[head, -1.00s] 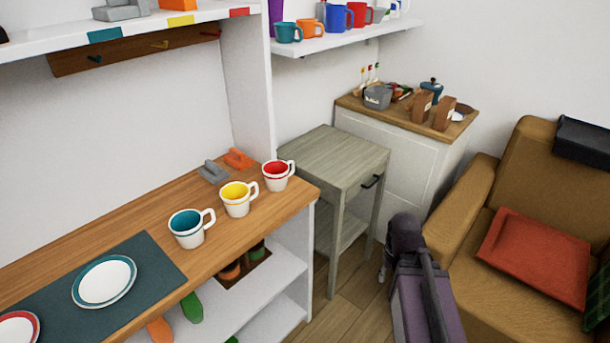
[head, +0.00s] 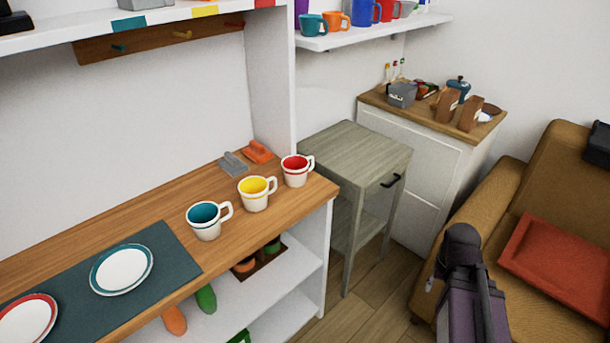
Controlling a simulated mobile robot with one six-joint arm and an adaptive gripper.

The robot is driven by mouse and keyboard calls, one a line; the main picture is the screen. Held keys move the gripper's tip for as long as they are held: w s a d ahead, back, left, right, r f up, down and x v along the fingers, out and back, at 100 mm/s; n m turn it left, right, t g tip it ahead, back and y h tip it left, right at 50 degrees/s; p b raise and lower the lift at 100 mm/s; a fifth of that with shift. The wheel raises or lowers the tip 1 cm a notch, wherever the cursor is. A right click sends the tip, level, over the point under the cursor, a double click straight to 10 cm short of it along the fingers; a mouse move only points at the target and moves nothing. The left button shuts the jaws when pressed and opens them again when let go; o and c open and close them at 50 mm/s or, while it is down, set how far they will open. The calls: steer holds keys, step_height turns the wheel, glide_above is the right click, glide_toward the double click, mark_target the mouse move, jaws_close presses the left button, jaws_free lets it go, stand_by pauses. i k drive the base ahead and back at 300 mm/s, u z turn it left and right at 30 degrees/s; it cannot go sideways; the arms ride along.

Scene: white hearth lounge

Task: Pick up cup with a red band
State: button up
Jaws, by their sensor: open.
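The cup with a red band (head: 296,177) is white with a red inside and stands upright on the wooden counter (head: 165,205), near its right end. Its handle points right. A white cup with a yellow inside (head: 254,200) and a white cup with a teal inside (head: 206,229) stand to its left in a row. My arm shows at the lower right, in front of the armchair and well apart from the cups. My gripper cannot be made out. A small pale piece beside the arm may be part of it.
A grey-green side table (head: 360,150) with a bare top stands right of the counter. Grey and orange objects (head: 257,151) lie behind the cups. A teal-rimmed plate (head: 122,268) is on a dark mat (head: 165,250). A brown armchair (head: 485,205) is at right. A shelf overhangs the counter.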

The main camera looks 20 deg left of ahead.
mark_target(295, 169)
steer(key=z, duration=0.1)
steer(key=k, duration=1.1)
steer(key=u, duration=0.5)
steer(key=i, duration=1)
steer(key=z, duration=0.05)
